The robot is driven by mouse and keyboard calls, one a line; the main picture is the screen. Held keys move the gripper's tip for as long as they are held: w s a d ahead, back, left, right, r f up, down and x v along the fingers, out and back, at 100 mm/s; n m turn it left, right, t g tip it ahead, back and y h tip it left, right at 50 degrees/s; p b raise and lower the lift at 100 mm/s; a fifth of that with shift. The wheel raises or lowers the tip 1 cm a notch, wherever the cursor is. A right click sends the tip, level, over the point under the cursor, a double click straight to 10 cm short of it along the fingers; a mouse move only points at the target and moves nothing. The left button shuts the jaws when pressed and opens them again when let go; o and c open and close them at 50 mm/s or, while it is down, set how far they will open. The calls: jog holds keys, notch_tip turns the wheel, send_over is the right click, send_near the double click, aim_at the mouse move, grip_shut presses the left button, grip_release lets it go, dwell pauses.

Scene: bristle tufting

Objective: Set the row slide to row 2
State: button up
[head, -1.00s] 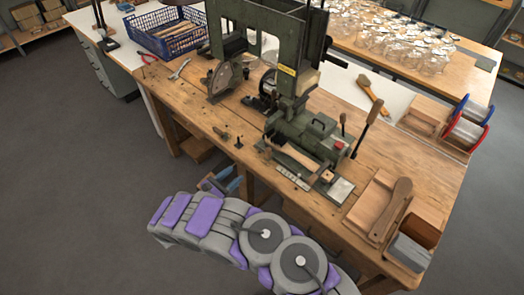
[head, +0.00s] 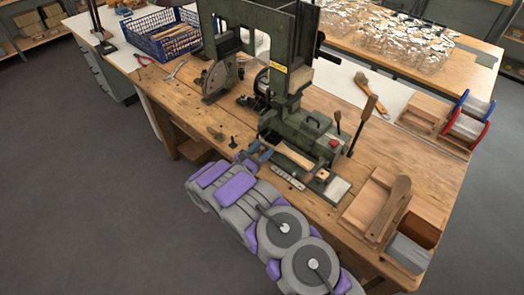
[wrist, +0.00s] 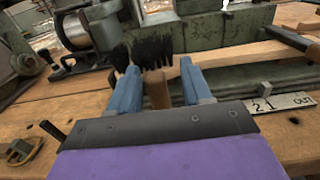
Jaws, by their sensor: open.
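The green tufting machine (head: 305,130) stands on the workbench. On its front lies a pale wooden brush block (head: 294,156), which also shows in the wrist view (wrist: 248,52) with black bristles (wrist: 150,52) at its left end. A scale plate (head: 288,178) lies along the front; in the wrist view the plate (wrist: 282,103) reads 2, 1 and OUT. My gripper (wrist: 159,68) is open, its blue fingers on either side of an upright wooden knob (wrist: 157,88). I cannot tell whether they touch it. In the head view my gripper (head: 256,154) is at the machine's front left. No slide pointer is readable.
Small dark metal parts (head: 216,133) lie on the bench left of my gripper. Two levers with wooden handles (head: 367,108) stand at the machine's right. A wooden tray (head: 370,200) is at the bench's right front. A blue crate (head: 163,35) stands at the back left.

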jog(key=shift+x, duration=0.75)
jog(key=shift+a+f, duration=0.15)
jog(key=shift+a, duration=0.85)
jog(key=shift+c, duration=0.2)
jog(key=shift+d, duration=0.95)
jog(key=c, duration=0.6)
jog(key=shift+a, duration=0.15)
grip_shut()
jog(key=shift+a, duration=0.3)
